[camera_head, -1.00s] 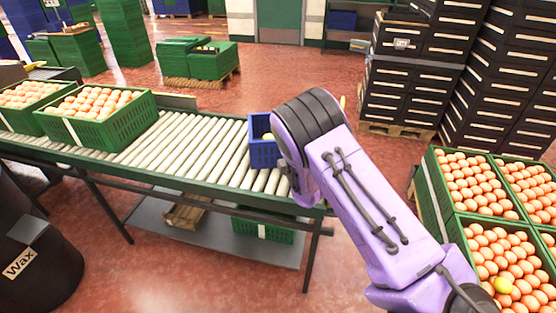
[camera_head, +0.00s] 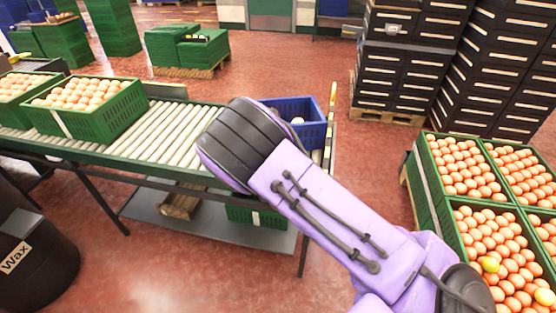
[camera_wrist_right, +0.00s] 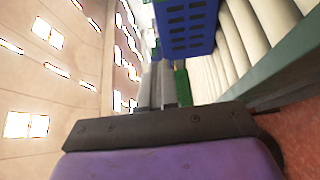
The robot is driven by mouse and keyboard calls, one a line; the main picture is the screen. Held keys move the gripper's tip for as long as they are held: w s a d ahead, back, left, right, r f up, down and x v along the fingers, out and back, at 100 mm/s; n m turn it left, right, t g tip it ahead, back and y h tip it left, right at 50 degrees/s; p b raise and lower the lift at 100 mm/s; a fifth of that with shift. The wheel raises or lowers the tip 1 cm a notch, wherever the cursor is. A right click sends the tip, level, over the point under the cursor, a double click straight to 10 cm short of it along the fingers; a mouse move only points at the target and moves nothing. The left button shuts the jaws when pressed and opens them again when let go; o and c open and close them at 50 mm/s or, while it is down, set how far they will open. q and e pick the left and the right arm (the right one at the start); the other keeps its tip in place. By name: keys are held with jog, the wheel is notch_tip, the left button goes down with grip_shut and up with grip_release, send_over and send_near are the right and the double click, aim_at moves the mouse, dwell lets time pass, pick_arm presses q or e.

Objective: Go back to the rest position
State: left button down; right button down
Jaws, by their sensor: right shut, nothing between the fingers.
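My right arm (camera_head: 330,205) is purple and reaches in from the lower right in the head view, its dark wrist end over the conveyor. The right gripper (camera_wrist_right: 158,88) shows in the wrist view with its two grey fingers together and nothing between them. In the head view it is hidden behind the wrist. A blue crate (camera_head: 312,135) stands on the right end of the roller conveyor, partly behind my arm, with a pale round fruit (camera_head: 297,121) inside. The crate also shows in the wrist view (camera_wrist_right: 187,28), beyond the fingers and apart from them. My left gripper is not in view.
Green crates of oranges (camera_head: 108,124) stand on the conveyor (camera_head: 165,140) at left. More orange-filled crates (camera_head: 432,190) stand at right, with yellowish fruits (camera_head: 490,264) among them. A black Wax barrel (camera_head: 45,270) is lower left. Black crates (camera_head: 400,80) are stacked behind. Red floor is open between.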

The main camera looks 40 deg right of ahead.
jog(key=s+f+m+g+p, duration=0.2)
jog(key=s+f+m+g, duration=0.5)
jog(key=f+m, duration=0.5)
jog(key=s+a+f+m+g+p, duration=0.1)
jog(key=s+a+f+m+g, duration=0.1)
jog(key=s, duration=0.5)
jog(key=s+a+f+m+g+y+p, duration=0.1)
jog(key=s+m, duration=0.3)
jog(key=s, duration=0.4)
jog(key=s+a+f+m+g+p, duration=0.3)
jog(key=s+g, duration=0.1)
jog(key=s, duration=0.3)
jog(key=shift+s+a+f+y, duration=0.2)
jog(key=shift+s+f+y, duration=0.1)
jog(key=shift+y, duration=0.1)
